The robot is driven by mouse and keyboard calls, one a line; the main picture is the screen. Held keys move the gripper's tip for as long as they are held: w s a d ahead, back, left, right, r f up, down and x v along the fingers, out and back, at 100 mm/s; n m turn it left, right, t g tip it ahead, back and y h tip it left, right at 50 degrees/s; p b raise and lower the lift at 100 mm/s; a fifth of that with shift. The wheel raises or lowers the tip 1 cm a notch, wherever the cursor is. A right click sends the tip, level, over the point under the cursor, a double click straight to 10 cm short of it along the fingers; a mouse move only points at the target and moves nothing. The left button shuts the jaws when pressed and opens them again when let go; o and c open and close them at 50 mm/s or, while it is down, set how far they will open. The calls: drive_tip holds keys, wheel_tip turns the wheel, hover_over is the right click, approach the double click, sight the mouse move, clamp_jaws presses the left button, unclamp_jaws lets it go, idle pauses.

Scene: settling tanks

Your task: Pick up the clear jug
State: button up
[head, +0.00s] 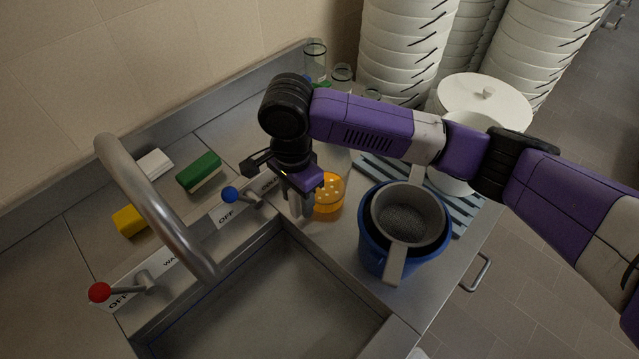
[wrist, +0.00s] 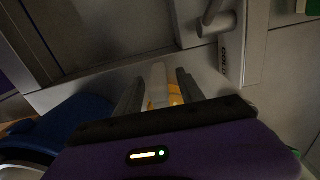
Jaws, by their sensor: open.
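The clear jug (head: 329,193) appears to be the see-through vessel with orange, pale-dotted contents on the steel counter, right of the sink corner. My gripper (head: 297,203) points down just left of it, partly hiding its left side. In the wrist view my gripper (wrist: 159,92) has its two fingers apart. A pale upright strip (wrist: 158,82) lies between them, perhaps the jug's handle, with orange showing behind it. Whether the fingers touch it cannot be told.
A blue bucket (head: 372,246) with a grey strainer in it stands to the right, near the counter's front edge. The sink (head: 270,300) and its curved tap (head: 150,195) are at the left. Clear glasses (head: 315,62) and stacked white bowls (head: 400,50) stand behind.

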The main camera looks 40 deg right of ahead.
clamp_jaws()
idle(0.5)
